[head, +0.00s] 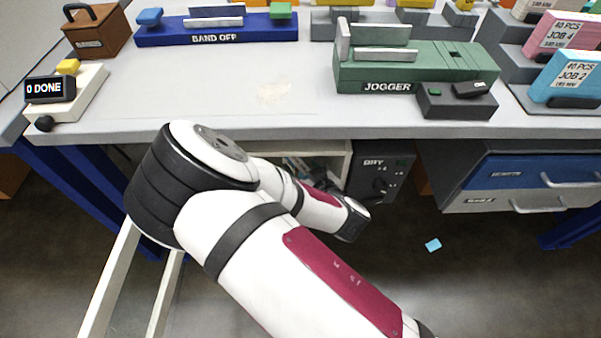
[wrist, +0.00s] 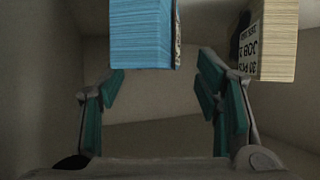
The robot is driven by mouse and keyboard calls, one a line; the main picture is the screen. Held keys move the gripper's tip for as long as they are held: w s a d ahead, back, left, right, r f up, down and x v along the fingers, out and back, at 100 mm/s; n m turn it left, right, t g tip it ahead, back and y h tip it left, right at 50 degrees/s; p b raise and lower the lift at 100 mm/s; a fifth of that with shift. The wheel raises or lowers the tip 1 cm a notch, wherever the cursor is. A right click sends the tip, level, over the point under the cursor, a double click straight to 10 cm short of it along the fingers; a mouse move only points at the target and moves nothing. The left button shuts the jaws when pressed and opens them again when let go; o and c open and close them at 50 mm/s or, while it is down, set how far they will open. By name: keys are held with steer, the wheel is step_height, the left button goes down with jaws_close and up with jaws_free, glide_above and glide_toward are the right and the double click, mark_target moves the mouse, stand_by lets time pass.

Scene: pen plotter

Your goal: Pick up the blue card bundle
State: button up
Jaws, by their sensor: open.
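A blue card bundle (wrist: 140,36) shows at the top of the wrist view, inside a pale, shadowed compartment. My gripper (wrist: 160,82) is open and empty, its green-padded fingers apart. The bundle is ahead of the fingers, and its near end appears between their directions, nearer the left finger. I cannot tell whether they touch. In the head view my arm reaches under the table top to an open pale shelf (head: 340,160); the gripper is mostly hidden there. Another blue card bundle, labelled JOB 2 (head: 570,75), stands on a grey rack at the right.
A cream card bundle (wrist: 278,42) with an upside-down label is close to the right finger. The compartment walls are close around. A small blue piece (head: 433,245) lies on the floor.

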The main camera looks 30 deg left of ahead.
mark_target(300, 165)
steer(key=b+x, duration=0.1)
steer(key=x, duration=0.2)
steer(key=shift+w+a+f, duration=0.1)
steer(key=shift+w+f, duration=0.05)
jaws_close()
stand_by(0.3)
